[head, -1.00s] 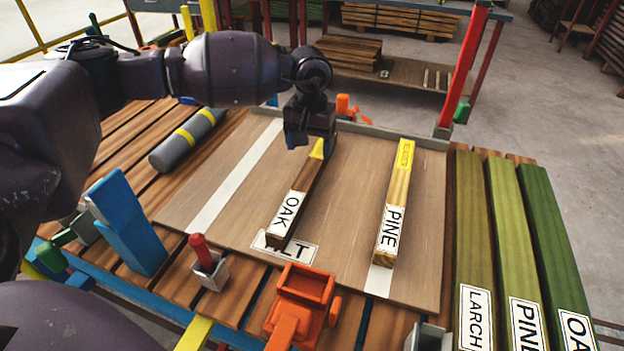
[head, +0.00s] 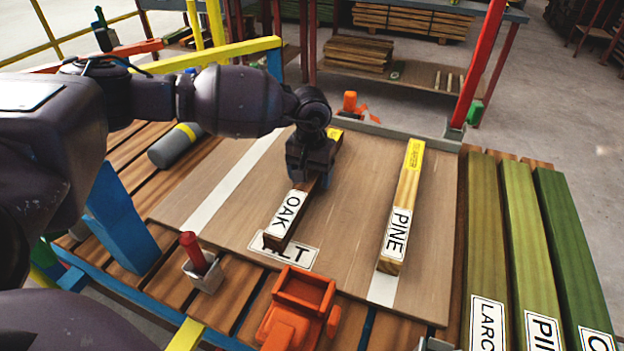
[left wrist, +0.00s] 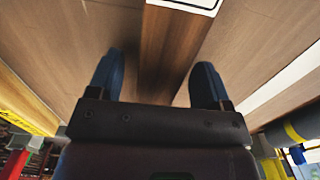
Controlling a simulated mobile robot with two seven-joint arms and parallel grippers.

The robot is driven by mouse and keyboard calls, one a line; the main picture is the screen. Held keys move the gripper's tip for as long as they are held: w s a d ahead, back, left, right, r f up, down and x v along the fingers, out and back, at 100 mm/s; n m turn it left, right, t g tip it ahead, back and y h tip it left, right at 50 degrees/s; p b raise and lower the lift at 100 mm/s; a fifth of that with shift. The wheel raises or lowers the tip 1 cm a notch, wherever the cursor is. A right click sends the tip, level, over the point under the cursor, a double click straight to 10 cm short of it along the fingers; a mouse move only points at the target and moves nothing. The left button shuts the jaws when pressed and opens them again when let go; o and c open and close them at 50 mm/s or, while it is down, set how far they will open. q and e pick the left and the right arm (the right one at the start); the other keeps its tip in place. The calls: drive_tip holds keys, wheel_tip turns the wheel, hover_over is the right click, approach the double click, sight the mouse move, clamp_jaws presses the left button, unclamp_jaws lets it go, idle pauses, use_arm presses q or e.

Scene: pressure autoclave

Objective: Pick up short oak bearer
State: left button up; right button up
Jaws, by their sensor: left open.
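The short oak bearer (head: 279,232), dark brown with a white OAK label and a yellow far end, lies on the brown board (head: 228,220). Its near end overlaps a partly hidden white label on the board. My left gripper (head: 310,178) is over the middle of the bearer, open, and hides that part. In the left wrist view, the two blue fingertips (left wrist: 157,80) stand apart, one on each side of the bearer (left wrist: 170,50), with gaps between. Whether they reach down beside it I cannot tell. My right gripper is not in view.
A pine bearer (head: 402,212) lies to the right on the same board. Several longer green timbers (head: 530,240) lie further right.

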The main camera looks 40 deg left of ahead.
use_arm(q)
drive_tip(key=shift+r, duration=0.15)
drive_tip(key=c, duration=1.3)
